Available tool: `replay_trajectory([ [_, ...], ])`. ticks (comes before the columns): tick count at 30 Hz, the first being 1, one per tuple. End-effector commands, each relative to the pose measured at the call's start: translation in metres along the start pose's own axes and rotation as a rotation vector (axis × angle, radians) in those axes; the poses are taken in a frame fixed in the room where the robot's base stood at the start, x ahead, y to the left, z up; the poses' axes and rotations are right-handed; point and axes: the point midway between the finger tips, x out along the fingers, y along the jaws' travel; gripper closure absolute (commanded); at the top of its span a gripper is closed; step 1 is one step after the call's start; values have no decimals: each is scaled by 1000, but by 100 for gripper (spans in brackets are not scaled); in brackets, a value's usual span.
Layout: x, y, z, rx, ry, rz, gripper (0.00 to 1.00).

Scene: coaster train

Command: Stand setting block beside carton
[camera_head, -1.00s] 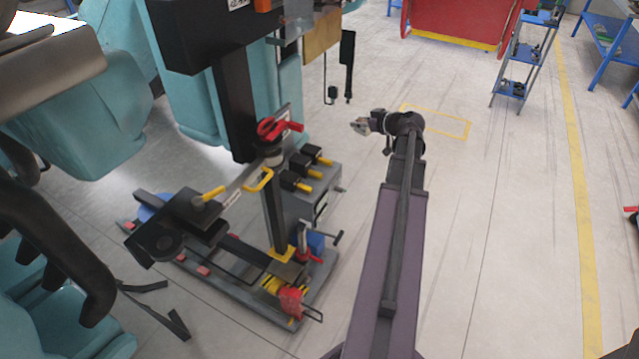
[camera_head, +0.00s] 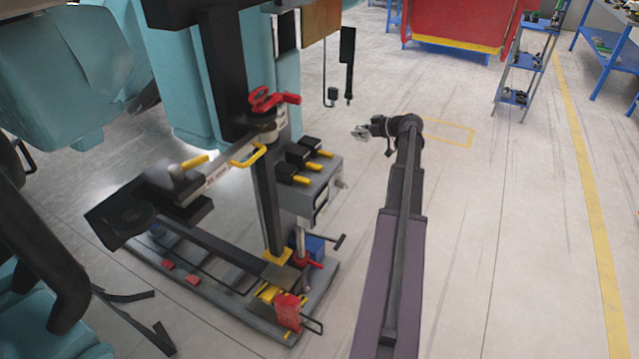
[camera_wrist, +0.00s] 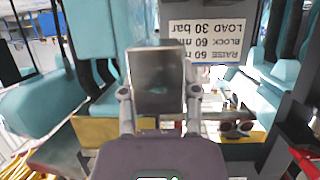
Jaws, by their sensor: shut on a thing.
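My gripper (camera_wrist: 158,98) is shut on a grey metallic block, the setting block (camera_wrist: 152,75), held between its two fingers in the wrist view. In the head view my gripper (camera_head: 361,133) is at the end of my outstretched arm, above open floor to the right of the black and grey machine stand. The block is too small there to make out. I cannot identify a carton in either view.
The stand (camera_head: 268,200) with red and yellow handles is left of my arm. Teal seats (camera_head: 60,75) fill the far left. A placard (camera_wrist: 211,42) with upside-down text shows in the wrist view. A blue shelf rack (camera_head: 522,70) stands back right. Floor right of my arm is clear.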

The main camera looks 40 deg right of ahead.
Motion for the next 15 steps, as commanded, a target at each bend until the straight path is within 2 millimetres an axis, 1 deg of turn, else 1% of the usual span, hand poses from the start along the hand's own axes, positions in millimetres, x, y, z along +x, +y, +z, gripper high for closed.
replay_trajectory([
  [1,8,7,12,-3,2,-9,100],
  [6,19,17,24,-15,4,-36,100],
  [10,23,20,29,-21,5,-47,100],
  [15,24,21,29,-23,5,-52,100],
])
